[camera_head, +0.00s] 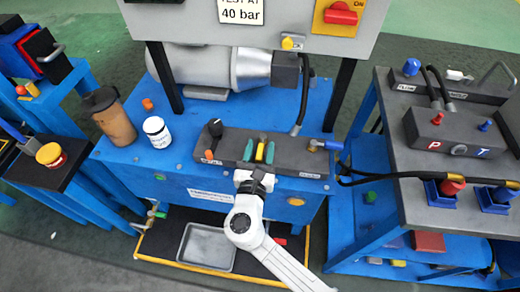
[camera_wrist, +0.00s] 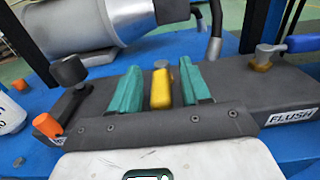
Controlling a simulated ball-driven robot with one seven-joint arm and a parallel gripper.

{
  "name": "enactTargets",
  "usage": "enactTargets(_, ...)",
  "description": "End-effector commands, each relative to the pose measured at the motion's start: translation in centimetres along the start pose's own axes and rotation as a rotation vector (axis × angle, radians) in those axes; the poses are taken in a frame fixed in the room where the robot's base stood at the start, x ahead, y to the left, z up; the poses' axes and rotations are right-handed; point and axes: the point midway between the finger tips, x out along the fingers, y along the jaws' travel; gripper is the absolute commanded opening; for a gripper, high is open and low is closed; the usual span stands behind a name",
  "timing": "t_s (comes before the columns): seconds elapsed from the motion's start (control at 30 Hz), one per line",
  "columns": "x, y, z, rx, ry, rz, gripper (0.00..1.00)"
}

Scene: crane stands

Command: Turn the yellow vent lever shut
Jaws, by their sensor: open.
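The yellow lever (camera_head: 260,152) sits in the middle of a dark grey valve block (camera_head: 300,160) on the blue bench. In the wrist view the yellow lever (camera_wrist: 161,90) points toward me from a grey pivot. My gripper (camera_head: 258,151) is open, its two teal fingers on either side of the lever. In the wrist view my gripper (camera_wrist: 160,88) shows a narrow gap between the lever and each finger. The lever's own label is hidden behind my gripper.
On the block, an orange lever (camera_wrist: 47,125) and black knob (camera_wrist: 69,71) are left; a blue lever (camera_wrist: 305,43) by the FLUSH label is right. A brown cup (camera_head: 112,120) and white jar (camera_head: 157,132) stand left. A motor (camera_head: 215,68) lies behind.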

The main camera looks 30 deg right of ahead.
Motion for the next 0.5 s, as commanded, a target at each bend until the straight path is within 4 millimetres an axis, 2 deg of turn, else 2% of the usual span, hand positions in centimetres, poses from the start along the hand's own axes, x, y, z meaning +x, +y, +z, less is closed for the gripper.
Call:
enactTargets(0.1,0.0,-0.01,0.01,0.0,0.0,0.0,0.47)
enactTargets(0.5,-0.02,-0.01,0.02,0.001,0.0,0.0,0.09)
